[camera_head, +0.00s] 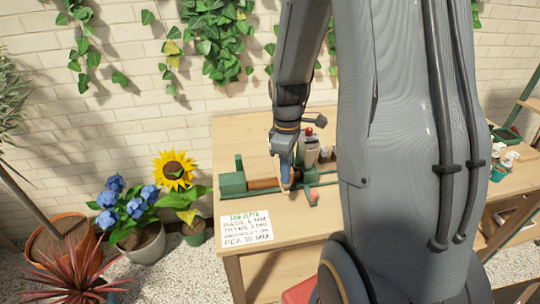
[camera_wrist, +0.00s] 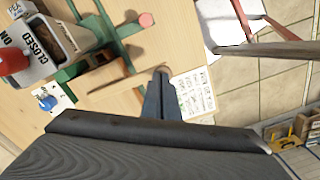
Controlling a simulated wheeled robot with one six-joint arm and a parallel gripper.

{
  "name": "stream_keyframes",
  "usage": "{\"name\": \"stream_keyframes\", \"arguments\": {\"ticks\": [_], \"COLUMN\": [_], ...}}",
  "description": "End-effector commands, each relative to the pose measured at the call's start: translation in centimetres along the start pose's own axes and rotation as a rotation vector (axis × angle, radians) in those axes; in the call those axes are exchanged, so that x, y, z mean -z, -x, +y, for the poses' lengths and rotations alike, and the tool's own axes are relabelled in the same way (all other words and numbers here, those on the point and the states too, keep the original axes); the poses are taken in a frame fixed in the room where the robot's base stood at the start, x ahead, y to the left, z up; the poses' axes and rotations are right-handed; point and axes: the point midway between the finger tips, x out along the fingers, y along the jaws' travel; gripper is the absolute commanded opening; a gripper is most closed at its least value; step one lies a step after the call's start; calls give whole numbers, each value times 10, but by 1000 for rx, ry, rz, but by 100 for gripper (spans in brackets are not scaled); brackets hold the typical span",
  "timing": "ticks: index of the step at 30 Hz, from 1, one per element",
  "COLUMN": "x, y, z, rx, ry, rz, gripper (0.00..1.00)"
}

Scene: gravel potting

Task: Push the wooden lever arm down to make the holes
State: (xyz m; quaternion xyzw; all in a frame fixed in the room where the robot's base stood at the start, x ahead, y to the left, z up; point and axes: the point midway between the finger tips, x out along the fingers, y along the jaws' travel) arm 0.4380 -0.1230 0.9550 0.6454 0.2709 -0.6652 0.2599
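A green-framed device (camera_head: 233,183) stands on the wooden table with a brown wooden bar (camera_head: 262,184) across it. In the wrist view the green frame (camera_wrist: 122,30) runs across the upper left, with a brown wooden bar (camera_wrist: 98,76) below it. I cannot tell for sure which wooden part is the lever arm. My gripper (camera_head: 286,186) points down just right of the brown bar, partly hiding the device. In the wrist view its two dark fingers (camera_wrist: 160,76) are together, close to a small wooden end. Contact with it cannot be told. Any holes are hidden.
A grey box marked CLOSED (camera_wrist: 45,42) with a red knob stands beside the device. A printed card (camera_head: 246,229) lies at the table's front left. Flower pots (camera_head: 138,240) stand on gravel at left. My arm covers the table's right side.

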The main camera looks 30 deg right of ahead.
Motion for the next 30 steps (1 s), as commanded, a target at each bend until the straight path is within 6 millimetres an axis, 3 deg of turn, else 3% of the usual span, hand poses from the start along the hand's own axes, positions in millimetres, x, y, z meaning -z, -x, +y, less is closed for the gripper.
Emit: {"name": "stream_keyframes", "arguments": {"ticks": [1, 6, 30], "x": [0, -6, -9], "y": [12, 35, 109], "z": [0, -5, -7], "rx": [-16, -23, -25], "ry": [1, -2, -2], "rz": [12, 19, 21], "gripper": [0, 0, 0]}}
